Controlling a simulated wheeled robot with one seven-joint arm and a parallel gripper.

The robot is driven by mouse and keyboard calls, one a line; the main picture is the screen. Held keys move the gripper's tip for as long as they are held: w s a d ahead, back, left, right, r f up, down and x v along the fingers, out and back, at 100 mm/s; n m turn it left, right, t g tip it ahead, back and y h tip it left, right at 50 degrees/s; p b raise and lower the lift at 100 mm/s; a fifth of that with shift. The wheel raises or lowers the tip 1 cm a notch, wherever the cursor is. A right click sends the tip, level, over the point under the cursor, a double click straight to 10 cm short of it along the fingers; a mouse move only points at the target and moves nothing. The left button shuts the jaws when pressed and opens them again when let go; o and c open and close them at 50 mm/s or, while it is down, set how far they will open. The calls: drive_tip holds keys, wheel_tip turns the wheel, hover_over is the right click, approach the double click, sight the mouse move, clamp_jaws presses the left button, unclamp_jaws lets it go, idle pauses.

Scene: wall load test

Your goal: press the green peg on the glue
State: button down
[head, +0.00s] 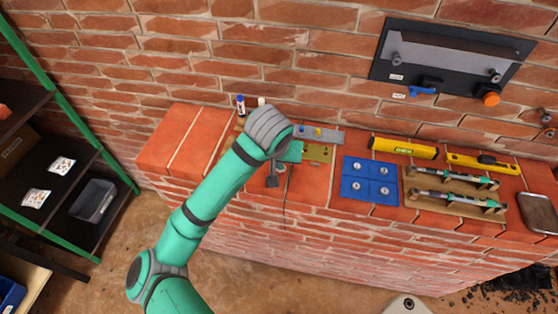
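My arm reaches over the brick ledge, and my gripper (273,181) shows as a small dark shape low over the ledge's left half. Its fingers are too small and too hidden by the wrist to tell open from shut. No green peg can be made out for certain; the wrist hides part of the ledge. A grey strip (330,137) with small blue and yellow pieces lies right of the wrist. An olive plate (319,152) lies just in front of it. The glue cannot be made out for certain; a white tube with a blue end (240,106) stands behind the wrist.
A blue mat (351,187) with several round metal pieces lies mid-ledge. Right of it are yellow levels (403,148), a wooden rack (455,207) with rods and a metal tray (539,213). A black panel (445,65) hangs above. The ledge's left end is clear.

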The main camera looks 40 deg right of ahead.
drive_tip(key=shift+s+d, duration=0.1)
drive_tip(key=shift+s, duration=0.05)
idle(0.3)
drive_tip(key=shift+s+a+r, duration=0.15)
drive_tip(key=shift+a+r, duration=0.05)
drive_tip(key=shift+r, duration=0.05)
drive_tip(key=c, duration=2.5)
unclamp_jaws()
drive_tip(key=o, duration=0.7)
wheel_tip(320, 180, up, 6)
